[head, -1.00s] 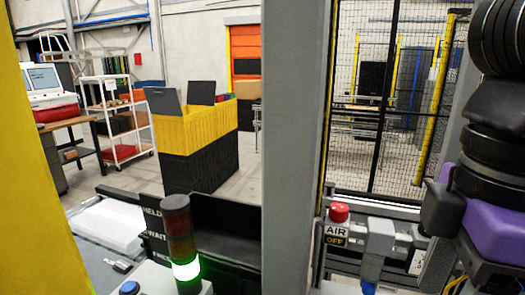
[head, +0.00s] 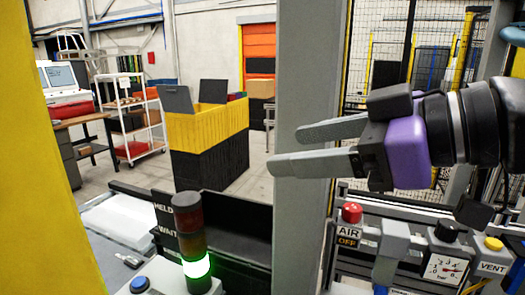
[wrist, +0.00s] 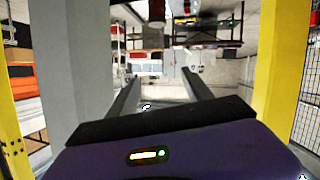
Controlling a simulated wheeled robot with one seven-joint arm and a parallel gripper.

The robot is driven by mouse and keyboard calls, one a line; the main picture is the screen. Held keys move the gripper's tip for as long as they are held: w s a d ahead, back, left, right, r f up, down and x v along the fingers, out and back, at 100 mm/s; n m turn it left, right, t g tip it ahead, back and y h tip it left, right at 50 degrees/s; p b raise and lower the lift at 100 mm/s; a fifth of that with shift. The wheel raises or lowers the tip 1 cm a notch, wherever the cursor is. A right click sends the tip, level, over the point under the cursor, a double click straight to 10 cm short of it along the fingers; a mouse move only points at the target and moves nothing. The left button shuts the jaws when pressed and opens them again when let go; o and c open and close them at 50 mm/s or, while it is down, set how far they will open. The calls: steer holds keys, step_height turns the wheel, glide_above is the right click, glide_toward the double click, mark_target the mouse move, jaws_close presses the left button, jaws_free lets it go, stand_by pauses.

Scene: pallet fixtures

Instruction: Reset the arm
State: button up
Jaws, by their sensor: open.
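My gripper (head: 285,149) is raised at the right of the head view, with its purple body and two grey fingers pointing left. The fingers are apart and nothing is between them. They reach across in front of a grey post (head: 302,80). In the wrist view the two dark fingers (wrist: 158,83) also stand apart, with only distant floor and furniture between them. The purple housing fills the bottom of that view.
A lit signal tower (head: 194,235) glows green at its base. A red AIR button (head: 352,212), a pressure gauge (head: 445,268) and a yellow VENT button (head: 493,244) sit below my arm. A yellow crate stack (head: 208,122) stands beyond. A yellow post (head: 60,150) borders the left.

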steer(key=w+d+r+m+t+y, duration=0.3)
steer(key=d+r+m+t, duration=0.3)
steer(key=t, duration=0.4)
steer(key=s+d+f+m+t+h+b, duration=0.1)
steer(key=s+d+f+m+t+h, duration=0.15)
steer(key=d+f+m+h, duration=0.55)
steer(key=s+d+f+m+t+h+b, duration=0.1)
steer(key=d+f+m+t+h, duration=0.4)
steer(key=f, duration=0.4)
steer(key=s+a+f+n+g, duration=0.1)
steer(key=s+f+n+g, duration=0.1)
steer(key=s+f, duration=0.8)
steer(key=s+a+f+n+g+h+b, duration=0.1)
steer(key=s+f+g, duration=0.4)
steer(key=s+f, duration=0.5)
steer(key=s+a+f+n+g+b, duration=0.1)
steer(key=s+f+g, duration=0.3)
steer(key=s+f, duration=0.7)
step_height(320, 180, down, 3)
steer(key=shift+a+f+n, duration=0.15)
steer(key=shift+a+n, duration=0.4)
steer(key=shift+n, duration=0.25)
